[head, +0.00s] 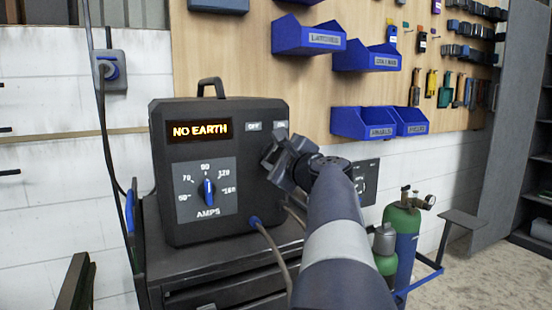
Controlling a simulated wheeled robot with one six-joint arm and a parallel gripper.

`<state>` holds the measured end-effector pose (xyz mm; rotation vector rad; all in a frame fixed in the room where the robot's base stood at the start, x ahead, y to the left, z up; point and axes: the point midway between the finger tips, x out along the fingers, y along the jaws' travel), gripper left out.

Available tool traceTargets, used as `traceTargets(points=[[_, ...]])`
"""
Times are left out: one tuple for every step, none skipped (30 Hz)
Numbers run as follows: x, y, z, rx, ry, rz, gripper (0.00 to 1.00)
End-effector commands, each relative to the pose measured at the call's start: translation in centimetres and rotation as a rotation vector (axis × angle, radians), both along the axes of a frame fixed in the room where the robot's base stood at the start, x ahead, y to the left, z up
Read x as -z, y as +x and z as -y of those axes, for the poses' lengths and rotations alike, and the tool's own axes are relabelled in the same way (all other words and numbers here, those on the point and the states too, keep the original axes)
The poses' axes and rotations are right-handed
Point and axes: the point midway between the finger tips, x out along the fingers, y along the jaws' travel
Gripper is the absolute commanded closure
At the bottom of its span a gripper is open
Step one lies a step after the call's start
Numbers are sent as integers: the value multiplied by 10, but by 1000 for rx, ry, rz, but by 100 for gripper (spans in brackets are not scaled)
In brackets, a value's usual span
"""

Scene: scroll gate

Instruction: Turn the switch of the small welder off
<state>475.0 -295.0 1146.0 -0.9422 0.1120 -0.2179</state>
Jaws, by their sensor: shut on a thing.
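The small welder (163,150) is a dark box with a top handle, standing on a dark cabinet. Its lit display (202,130) reads "NO EARTH". An amps dial (208,191) with a blue pointer sits below the display, pointing close to 90. An "OFF" label (253,126) and a partly readable label to its right mark the upper right of the front. My gripper (272,157) is at the front just below these labels, shut on what appears to be the switch. The gripper hides the switch, so I cannot see which way it points.
A blue plug with a cable (270,240) leaves the welder's lower front, close below my arm. The dark cabinet (215,262) is under it. Gas bottles (403,228) stand to the right. Blue bins (308,38) and tools hang on the wooden board above. A wall socket (111,72) is at left.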

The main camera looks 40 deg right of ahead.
Motion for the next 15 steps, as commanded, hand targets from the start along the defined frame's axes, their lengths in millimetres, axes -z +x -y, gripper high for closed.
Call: traceTargets(points=[[3,0,0,-1,-25,-6,79],[3,0,0,-1,-45,-10,79],[3,0,0,-1,-72,-17,79],[3,0,0,-1,-93,-22,79],[3,0,0,-1,-117,-27,79],[3,0,0,-1,-150,-35,79],[3,0,1,-1,-175,-42,79],[3,0,1,-1,-200,-48,79],[3,0,1,-1,-238,-57,79],[3,0,1,-1,-266,-63,79],[3,0,1,-1,-294,-70,79],[2,0,1,0,-332,-78,79],[2,0,1,0,-358,-85,79],[2,0,1,0,-387,-92,79],[2,0,1,0,-424,-101,79]])
